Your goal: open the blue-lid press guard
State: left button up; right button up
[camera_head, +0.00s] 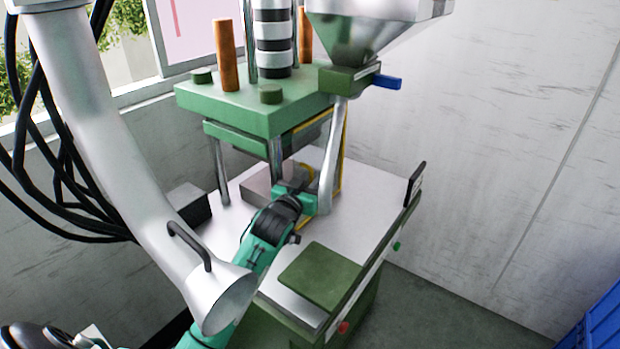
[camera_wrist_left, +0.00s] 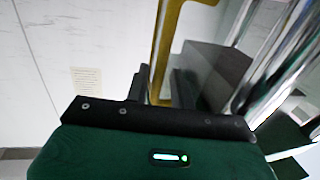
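The press guard (camera_head: 341,150) shows as a yellow frame at the right side of the green press; I see no blue lid on it. Part of it is hidden behind a metal tube and my arm. My left gripper (camera_head: 305,196) reaches in low at the press, by the guard's lower part. My right gripper is not in view.
The press's green upper block (camera_head: 240,110) stands on metal columns over a pale table (camera_head: 370,185). A hopper (camera_head: 375,30) with a blue handle (camera_head: 387,82) hangs above right. A green plate (camera_head: 320,275) lies in front. A blue crate (camera_head: 600,325) stands lower right; floor between is clear.

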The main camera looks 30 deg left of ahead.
pick_arm(q)
jog(key=shift+w+d, duration=0.1)
jog(key=shift+w, duration=0.2)
grip_shut()
